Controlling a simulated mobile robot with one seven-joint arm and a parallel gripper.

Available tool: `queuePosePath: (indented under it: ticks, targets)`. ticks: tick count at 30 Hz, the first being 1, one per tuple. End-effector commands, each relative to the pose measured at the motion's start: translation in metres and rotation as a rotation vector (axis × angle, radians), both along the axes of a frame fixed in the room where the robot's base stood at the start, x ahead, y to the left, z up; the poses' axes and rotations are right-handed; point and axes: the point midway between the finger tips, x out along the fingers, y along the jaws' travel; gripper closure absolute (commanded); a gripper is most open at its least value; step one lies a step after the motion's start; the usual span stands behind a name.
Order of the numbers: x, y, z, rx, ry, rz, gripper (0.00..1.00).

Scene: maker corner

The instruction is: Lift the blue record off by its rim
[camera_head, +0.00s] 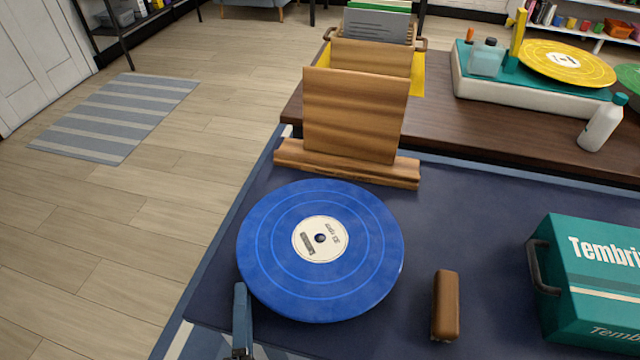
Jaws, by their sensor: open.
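The blue record (278,265) lies flat, label up, near the left part of the dark blue table (480,220). Its cream label (308,247) has a dark centre hole. Its whole rim shows, with nothing on top of it. What lies directly under the record is hidden.
A wooden stand (355,115) is just behind the record. A narrow blue-grey object (241,315) is close to its front left rim. A brown block (446,305) and a teal case (590,285) are to the right. A turntable with a yellow record (566,63) stands farther back.

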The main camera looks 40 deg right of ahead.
Motion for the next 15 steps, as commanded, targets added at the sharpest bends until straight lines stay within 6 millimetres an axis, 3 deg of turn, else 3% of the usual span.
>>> queuePosePath:
  ticks: [15]
  targets:
    - [0.051,-0.032,-0.005,0.000,-0.002,-0.003,0.56]
